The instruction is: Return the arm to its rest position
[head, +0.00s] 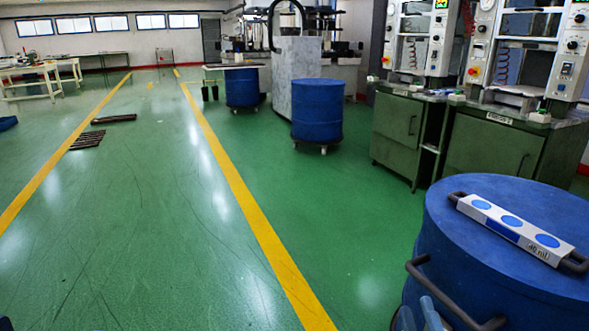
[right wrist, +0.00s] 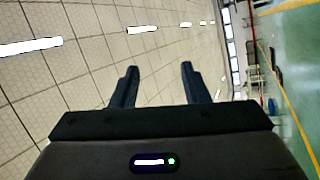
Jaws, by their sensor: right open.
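My right gripper (head: 419,317) shows only at the bottom edge of the head view, as blue-grey fingertips in front of the near blue drum. In the right wrist view its two dark fingers (right wrist: 158,82) stand apart with nothing between them. That view points at the tiled ceiling, tilted, with the green floor at its right. A white mould (head: 512,230) with blue round spots and dark end handles lies on top of the near blue drum (head: 450,231), apart from the gripper. My left gripper is not in view.
A dark bent handle bar (head: 418,277) juts from the near drum's left side. Green press cabinets (head: 490,150) stand behind it. Other blue drums (head: 317,108) stand farther back. Dark bars (head: 88,140) lie on the floor at left. The green floor in the middle is clear.

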